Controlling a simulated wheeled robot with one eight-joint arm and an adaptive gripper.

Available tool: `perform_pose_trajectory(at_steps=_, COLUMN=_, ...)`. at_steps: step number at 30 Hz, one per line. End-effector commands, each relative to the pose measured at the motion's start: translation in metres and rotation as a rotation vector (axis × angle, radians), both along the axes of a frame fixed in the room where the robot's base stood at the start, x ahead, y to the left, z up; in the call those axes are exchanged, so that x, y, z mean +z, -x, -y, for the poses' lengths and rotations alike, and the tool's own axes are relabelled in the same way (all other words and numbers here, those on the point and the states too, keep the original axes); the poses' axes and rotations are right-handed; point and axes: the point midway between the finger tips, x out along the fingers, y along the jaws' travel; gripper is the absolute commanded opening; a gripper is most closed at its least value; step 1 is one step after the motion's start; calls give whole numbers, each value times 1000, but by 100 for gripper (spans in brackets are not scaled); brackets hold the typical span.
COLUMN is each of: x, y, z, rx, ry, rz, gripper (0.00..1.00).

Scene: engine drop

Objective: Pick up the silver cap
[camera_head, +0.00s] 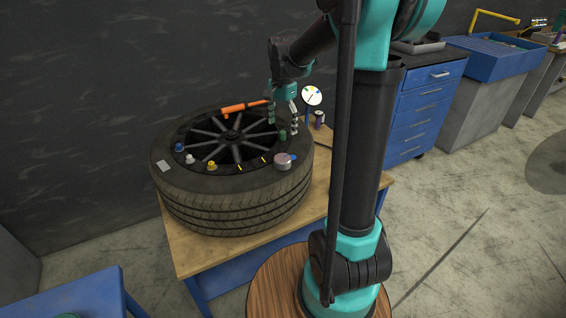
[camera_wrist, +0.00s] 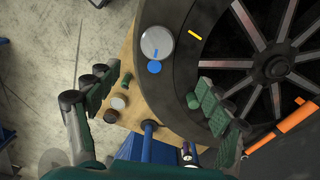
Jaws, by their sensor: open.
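The silver cap (camera_head: 190,158) is a small pale metallic piece on the left front of the tire's upper face, between a blue cap (camera_head: 179,148) and a gold cap (camera_head: 212,165). I cannot make it out in the wrist view. My gripper (camera_head: 283,121) is open and empty, pointing down over the right back of the tire, well to the right of the silver cap. In the wrist view the two fingers (camera_wrist: 152,82) are spread wide, and a green cap (camera_wrist: 193,101) lies beside the right finger.
The tire (camera_head: 240,215) lies flat on a wooden-topped table (camera_head: 200,255). An orange-handled tool (camera_head: 240,107) lies across its back. A round grey gauge-like piece (camera_head: 282,161) with a blue part sits at the right front, and a grey plate (camera_head: 163,166) at the left. A round white dial (camera_head: 312,96) stands behind.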

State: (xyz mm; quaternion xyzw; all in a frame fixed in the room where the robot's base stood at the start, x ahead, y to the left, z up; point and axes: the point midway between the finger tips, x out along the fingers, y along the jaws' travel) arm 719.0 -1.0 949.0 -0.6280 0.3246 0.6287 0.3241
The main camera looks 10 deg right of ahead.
Motion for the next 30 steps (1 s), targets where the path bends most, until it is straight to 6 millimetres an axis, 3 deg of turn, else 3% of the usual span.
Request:
perform_pose_trajectory(at_steps=12, x=-78, y=0, z=0, rx=1, ry=0, rz=1, gripper=80)
perform_pose_trajectory(at_steps=22, x=-102, y=3, z=0, rx=2, ry=0, rz=1, gripper=80)
perform_pose_trajectory(at_steps=30, x=-137, y=8, z=-1, rx=2, ry=0, rz=1, gripper=80)
